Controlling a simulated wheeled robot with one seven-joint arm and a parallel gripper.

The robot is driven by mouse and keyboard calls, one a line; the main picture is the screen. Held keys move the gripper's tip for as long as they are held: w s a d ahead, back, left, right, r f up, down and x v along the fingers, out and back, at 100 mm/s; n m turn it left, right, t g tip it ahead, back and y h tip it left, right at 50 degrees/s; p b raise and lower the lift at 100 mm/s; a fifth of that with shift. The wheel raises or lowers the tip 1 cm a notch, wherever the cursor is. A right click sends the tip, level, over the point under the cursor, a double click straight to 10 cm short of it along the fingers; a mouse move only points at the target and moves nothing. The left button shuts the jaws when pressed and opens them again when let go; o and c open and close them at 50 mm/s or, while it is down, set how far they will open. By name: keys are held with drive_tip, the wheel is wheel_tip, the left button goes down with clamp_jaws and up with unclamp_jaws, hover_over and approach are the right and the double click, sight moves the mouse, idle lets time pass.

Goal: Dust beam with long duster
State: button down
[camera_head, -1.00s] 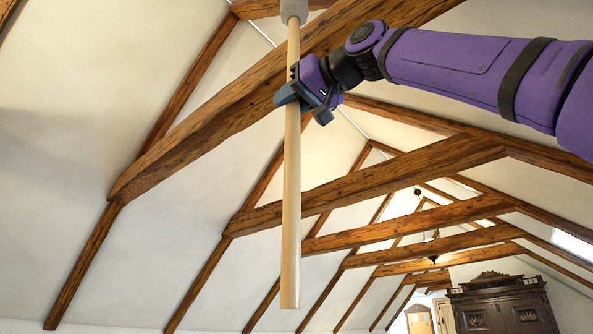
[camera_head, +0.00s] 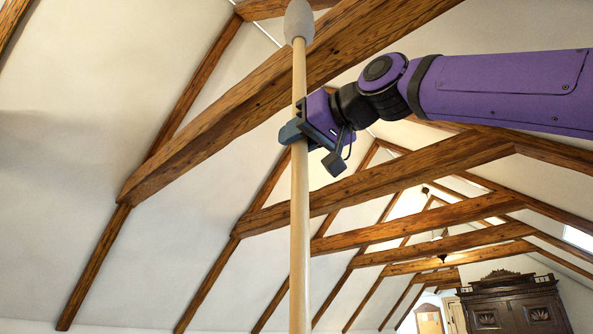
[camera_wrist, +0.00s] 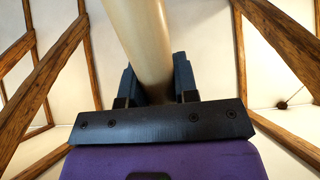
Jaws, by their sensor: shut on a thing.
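My gripper (camera_head: 299,128) is shut on the pale wooden handle of the long duster (camera_head: 300,230). The duster stands nearly upright, and its grey-white head (camera_head: 299,20) is at the top of the head view. The head overlaps the nearest wooden beam (camera_head: 245,100) in the picture; I cannot tell if they touch. The handle's lower end runs out of the frame. In the wrist view the handle (camera_wrist: 143,40) passes between the dark blue fingers; the duster's head is not seen there.
More beams (camera_head: 400,165) cross the attic behind the handle, with sloped white ceiling panels between rafters. A dark carved armoire (camera_head: 515,305) stands at the lower right. A hanging lamp (camera_head: 441,258) shows far back. Open air lies left of the handle.

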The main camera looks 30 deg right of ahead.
sight(307, 204)
drive_tip(key=shift+f, duration=6.5)
